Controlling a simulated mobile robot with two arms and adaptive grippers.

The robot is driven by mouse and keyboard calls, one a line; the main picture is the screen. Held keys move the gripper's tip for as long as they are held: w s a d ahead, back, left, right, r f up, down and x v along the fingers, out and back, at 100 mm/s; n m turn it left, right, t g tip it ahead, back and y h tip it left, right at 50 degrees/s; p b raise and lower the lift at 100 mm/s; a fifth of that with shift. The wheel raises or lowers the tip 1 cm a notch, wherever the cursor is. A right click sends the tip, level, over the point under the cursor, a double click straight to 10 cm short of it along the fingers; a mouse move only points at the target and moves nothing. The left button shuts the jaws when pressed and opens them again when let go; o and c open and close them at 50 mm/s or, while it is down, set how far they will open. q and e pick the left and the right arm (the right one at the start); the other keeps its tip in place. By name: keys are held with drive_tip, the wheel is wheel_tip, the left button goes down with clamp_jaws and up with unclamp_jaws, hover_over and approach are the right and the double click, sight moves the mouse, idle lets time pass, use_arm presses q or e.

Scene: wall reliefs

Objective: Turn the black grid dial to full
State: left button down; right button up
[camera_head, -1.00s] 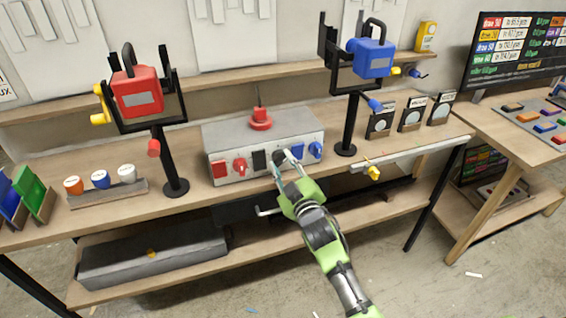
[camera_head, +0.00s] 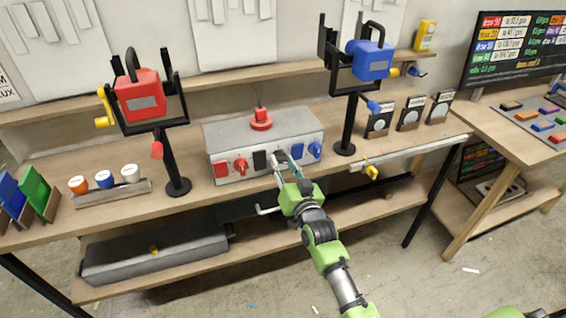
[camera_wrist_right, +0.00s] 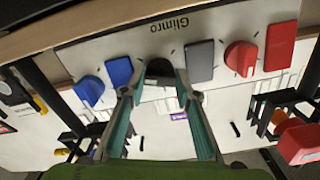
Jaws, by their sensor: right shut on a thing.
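The grey control box (camera_head: 214,140) stands on the workbench with a row of switches and dials on its front. The black dial (camera_wrist_right: 159,68) sits between a black switch (camera_wrist_right: 200,62) and a blue switch (camera_wrist_right: 120,71). My right gripper (camera_wrist_right: 158,92) is shut on the black dial, with one finger on each side of it. In the head view the right gripper (camera_head: 281,162) reaches the box front and partly hides the dial. The dial's pointer and its marks cannot be read clearly. My left gripper is not in view.
A red dial (camera_head: 240,165) and a blue dial (camera_head: 315,150) are on the same box front. A red lamp (camera_head: 153,93) and a blue lamp (camera_head: 372,62) on black stands flank the box. A white rail (camera_head: 410,152) runs along the bench edge to the right.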

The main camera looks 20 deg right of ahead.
drive_tip(key=m, duration=0.5)
drive_tip(key=shift+m, duration=0.3)
idle(0.4)
drive_tip(key=o, duration=0.8)
drive_tip(key=s, duration=1.2)
drive_tip(key=shift+d, duration=0.2)
